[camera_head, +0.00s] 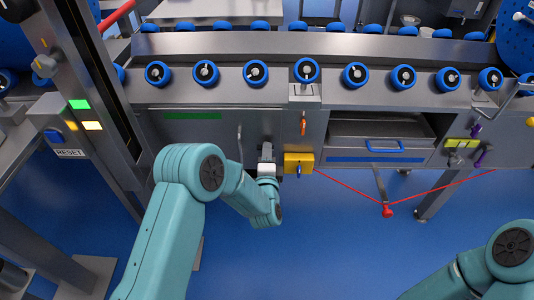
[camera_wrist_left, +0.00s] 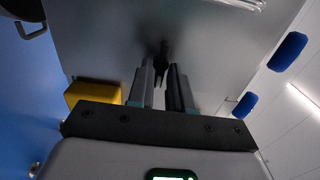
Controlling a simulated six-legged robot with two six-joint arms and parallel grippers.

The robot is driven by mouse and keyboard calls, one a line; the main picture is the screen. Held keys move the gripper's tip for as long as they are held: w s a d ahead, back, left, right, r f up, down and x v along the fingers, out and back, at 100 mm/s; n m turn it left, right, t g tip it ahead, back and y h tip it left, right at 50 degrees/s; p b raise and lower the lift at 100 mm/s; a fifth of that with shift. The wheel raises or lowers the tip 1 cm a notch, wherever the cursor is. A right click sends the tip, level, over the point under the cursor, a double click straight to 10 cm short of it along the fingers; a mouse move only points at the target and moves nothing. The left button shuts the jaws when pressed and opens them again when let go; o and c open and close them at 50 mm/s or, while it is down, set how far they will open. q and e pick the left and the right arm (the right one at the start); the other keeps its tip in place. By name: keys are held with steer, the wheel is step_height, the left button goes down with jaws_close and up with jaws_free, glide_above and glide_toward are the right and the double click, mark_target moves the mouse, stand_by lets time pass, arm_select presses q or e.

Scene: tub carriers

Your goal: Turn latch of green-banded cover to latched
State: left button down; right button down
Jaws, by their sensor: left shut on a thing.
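The green-banded cover (camera_head: 220,127) is a grey panel on the front of the machine, with a green stripe near its top. My left gripper (camera_head: 266,150) is at the right end of this cover. In the left wrist view my left gripper (camera_wrist_left: 162,80) has its two fingers around a small dark part (camera_wrist_left: 163,50) on the grey panel, which appears to be the latch. The gripper is shut on it. The fingers mostly hide the latch in the head view, and its angle is hard to tell. My right gripper is out of view; only part of that arm shows.
A yellow box (camera_head: 298,162) sits just right of my left gripper, below an orange lever (camera_head: 303,123). A red cord (camera_head: 345,187) runs right to a red handle (camera_head: 387,210). A blue-banded drawer (camera_head: 365,156) stands partly open. Blue floor is clear below.

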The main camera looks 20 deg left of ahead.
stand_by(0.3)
arm_select(q)
steer(key=c, duration=1.1)
jaws_free()
steer(key=p+v, duration=0.2)
steer(key=v, duration=1.4)
steer(key=shift+s+p, duration=0.2)
steer(key=shift+p, duration=0.15)
